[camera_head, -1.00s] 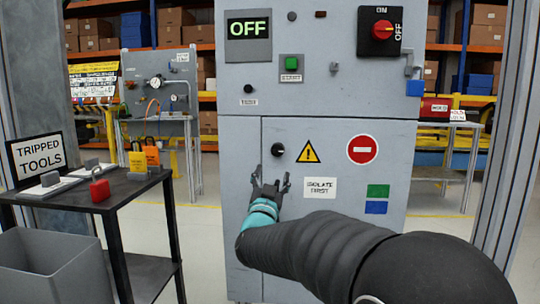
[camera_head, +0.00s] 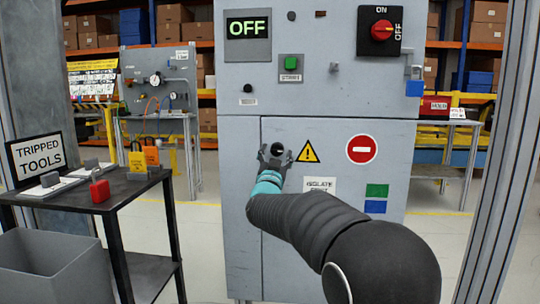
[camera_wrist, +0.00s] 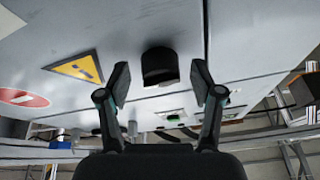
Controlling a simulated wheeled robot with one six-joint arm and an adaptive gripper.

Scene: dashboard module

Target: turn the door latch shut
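The door latch (camera_head: 277,150) is a round black knob near the upper left of the grey cabinet's lower door (camera_head: 330,240). In the head view my gripper (camera_head: 276,157) is right in front of it and partly covers it. In the wrist view the latch (camera_wrist: 159,67) stands between the two fingertips of my gripper (camera_wrist: 160,80), with a gap on each side. The fingers are open, and I see no contact with the latch. Which way the latch is turned cannot be told.
The cabinet's display (camera_head: 248,28) reads OFF. A red rotary switch (camera_head: 382,31) sits at the upper right. A yellow warning sign (camera_head: 307,152) is right of the latch. A black table (camera_head: 120,192) with padlocks stands at the left, a grey bin (camera_head: 48,266) in front.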

